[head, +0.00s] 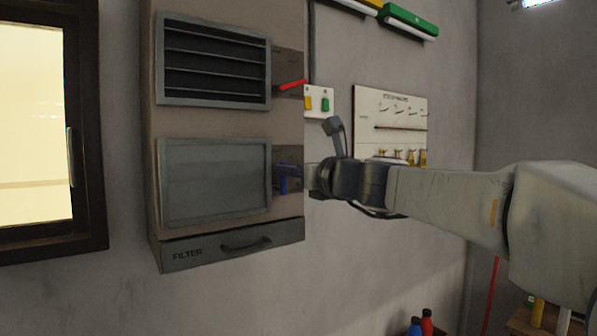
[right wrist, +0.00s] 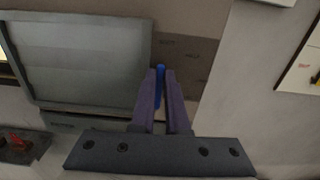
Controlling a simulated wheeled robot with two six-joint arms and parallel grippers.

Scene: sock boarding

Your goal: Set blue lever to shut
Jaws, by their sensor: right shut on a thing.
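The blue lever (head: 283,184) is on the side plate to the right of the lower vent panel (head: 215,180) of the wall unit. It points down in the head view. My right gripper (head: 292,178) reaches in from the right and is shut on the lever. In the right wrist view the blue lever (right wrist: 159,86) shows between the two fingers (right wrist: 160,90). The lower vent's slats show as a flat, closed face. The lettering on the lever's plate (right wrist: 185,52) is too small to read. My left gripper is not in view.
A red lever (head: 291,85) sits beside the upper vent (head: 213,62), whose slats are open. A filter drawer (head: 230,246) with a handle is below. A window (head: 40,125) is at the left. A tool board (head: 390,118) hangs to the right, behind my right arm.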

